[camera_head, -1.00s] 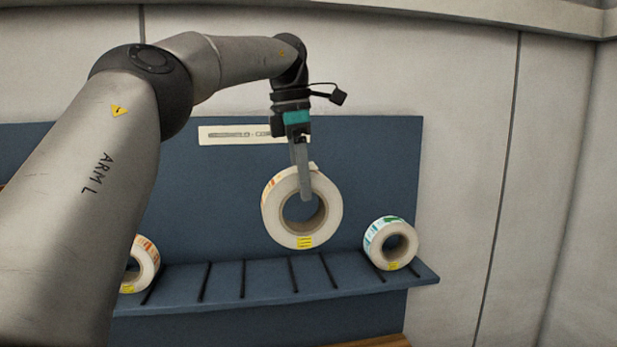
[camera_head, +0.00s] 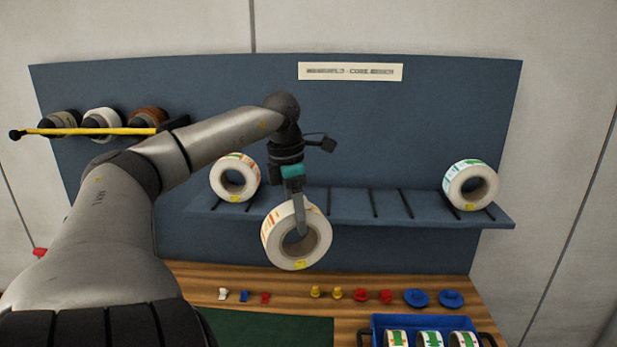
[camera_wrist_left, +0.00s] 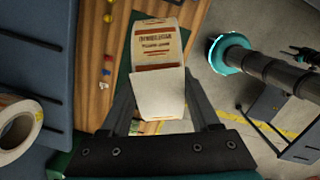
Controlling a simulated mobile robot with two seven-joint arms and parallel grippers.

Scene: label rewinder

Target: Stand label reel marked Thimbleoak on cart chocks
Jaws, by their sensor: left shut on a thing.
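A white label reel (camera_head: 271,239) with orange print hangs from my left gripper (camera_head: 301,228) in the head view. The gripper is shut on the reel's wall, with one finger over the front face by the brown core. The reel is in the air in front of the shelf, above the bench. In the left wrist view the reel (camera_wrist_left: 158,92) sits between the two fingers, its printed label up; the small print is too blurred to read surely. I cannot make out the cart chocks in these views.
The blue shelf (camera_head: 345,208) holds an orange-printed reel (camera_head: 219,180) and a teal-printed reel (camera_head: 456,187). The wooden bench (camera_head: 200,275) carries small coloured parts and a green mat (camera_head: 270,328). A blue crate (camera_head: 376,324) holds several green-labelled reels. Floor shows in the left wrist view (camera_wrist_left: 190,60).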

